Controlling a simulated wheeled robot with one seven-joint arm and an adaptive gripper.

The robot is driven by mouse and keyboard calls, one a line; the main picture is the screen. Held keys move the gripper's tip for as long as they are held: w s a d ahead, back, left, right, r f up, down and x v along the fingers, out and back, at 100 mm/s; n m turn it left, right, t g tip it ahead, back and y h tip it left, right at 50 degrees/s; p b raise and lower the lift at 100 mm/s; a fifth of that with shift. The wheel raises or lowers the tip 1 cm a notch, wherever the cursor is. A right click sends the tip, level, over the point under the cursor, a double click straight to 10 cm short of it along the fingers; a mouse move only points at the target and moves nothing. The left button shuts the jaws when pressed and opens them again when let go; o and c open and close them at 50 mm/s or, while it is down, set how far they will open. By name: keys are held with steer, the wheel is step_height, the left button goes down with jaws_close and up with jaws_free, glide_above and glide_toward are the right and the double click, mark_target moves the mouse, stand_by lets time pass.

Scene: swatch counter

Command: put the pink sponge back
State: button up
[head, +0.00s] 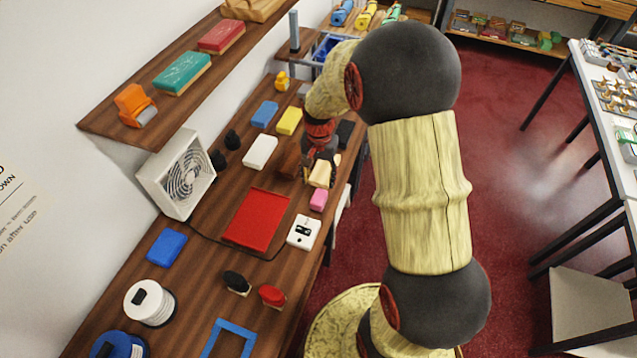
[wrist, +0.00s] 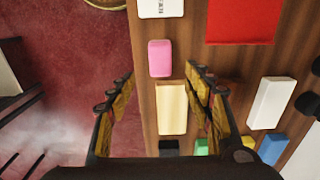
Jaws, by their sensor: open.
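The pink sponge (head: 318,200) lies on the brown wooden counter near its right edge; it also shows in the wrist view (wrist: 159,58), above the fingertips. A cream block (head: 320,173) lies beside it; in the wrist view the cream block (wrist: 171,108) shows between my two fingers. My gripper (head: 319,181) is open, over the cream block; it also shows in the wrist view (wrist: 159,84). The pink sponge is just beyond the fingertips, not between them. I cannot tell how high the fingertips are above the counter.
A red tray (head: 257,218) and a white labelled box (head: 303,232) lie near the sponge. White (head: 260,152), yellow (head: 289,121) and blue (head: 265,114) blocks lie farther along the counter. A fan (head: 180,175) stands at the wall side. A shelf (head: 168,98) hangs above.

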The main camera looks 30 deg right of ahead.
steer(key=s+a+r+n+t, duration=0.1)
steer(key=a+r, duration=0.1)
steer(key=r, duration=0.4)
steer(key=s+a+r+n+t, duration=0.1)
steer(key=s+a+r+n, duration=0.15)
steer(key=r, duration=0.35)
steer(key=s+a+r+n+t, duration=0.1)
steer(key=s+a+r+n, duration=0.2)
steer(key=s+a+r, duration=0.2)
steer(key=s+a+r+n+t, duration=0.2)
steer(key=s+a+r+n, duration=0.2)
steer(key=s+r, duration=0.5)
steer(key=shift+s+a+t, duration=0.3)
steer(key=shift+s+a, duration=0.05)
steer(key=shift+s, duration=0.9)
steer(key=shift+f, duration=0.15)
step_height(320, 180, down, 4)
steer(key=b, duration=0.4)
